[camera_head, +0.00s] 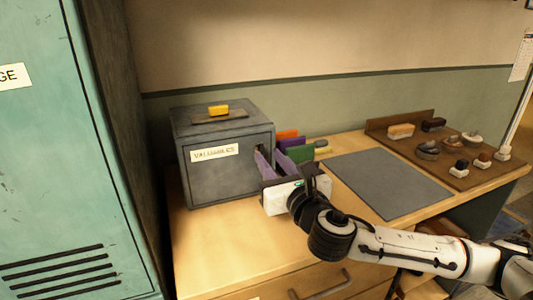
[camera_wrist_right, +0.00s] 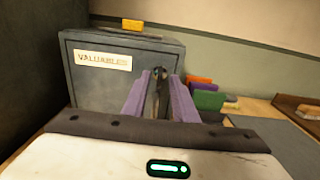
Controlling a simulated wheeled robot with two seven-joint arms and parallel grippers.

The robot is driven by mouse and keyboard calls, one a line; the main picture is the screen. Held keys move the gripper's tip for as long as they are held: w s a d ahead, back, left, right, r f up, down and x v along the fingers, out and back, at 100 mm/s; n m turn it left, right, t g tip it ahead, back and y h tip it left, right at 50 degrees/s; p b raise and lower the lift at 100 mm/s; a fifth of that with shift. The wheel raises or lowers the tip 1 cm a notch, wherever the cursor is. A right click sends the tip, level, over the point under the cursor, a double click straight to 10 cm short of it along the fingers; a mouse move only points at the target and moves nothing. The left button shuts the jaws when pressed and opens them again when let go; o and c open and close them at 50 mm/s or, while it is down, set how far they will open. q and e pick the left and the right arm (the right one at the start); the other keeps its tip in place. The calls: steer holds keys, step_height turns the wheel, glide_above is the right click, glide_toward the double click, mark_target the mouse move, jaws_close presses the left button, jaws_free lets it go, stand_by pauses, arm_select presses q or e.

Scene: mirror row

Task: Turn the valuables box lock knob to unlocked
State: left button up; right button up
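The valuables box (camera_head: 228,165) is a dark grey metal box with a label reading VALUABLES, standing on the wooden desk. Its front also shows in the right wrist view (camera_wrist_right: 105,85). A dark lock knob (camera_wrist_right: 160,88) shows at the right part of the front, between the purple fingers of my right gripper (camera_wrist_right: 160,80). The fingers stand apart, one on each side of the knob; whether they press on it is unclear. In the head view my right gripper (camera_head: 272,166) is at the box's right front and hides the knob. My left gripper is out of view.
A yellow object (camera_head: 219,110) lies on the box. Orange, purple and green upright items (camera_head: 300,153) stand right of it. A grey mat (camera_head: 385,183) lies to the right, beside a wooden tray (camera_head: 440,165) with several brushes or stamps. A teal locker (camera_head: 60,150) stands left.

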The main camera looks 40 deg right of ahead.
mark_target(264, 148)
steer(key=shift+x, duration=1.25)
jaws_close()
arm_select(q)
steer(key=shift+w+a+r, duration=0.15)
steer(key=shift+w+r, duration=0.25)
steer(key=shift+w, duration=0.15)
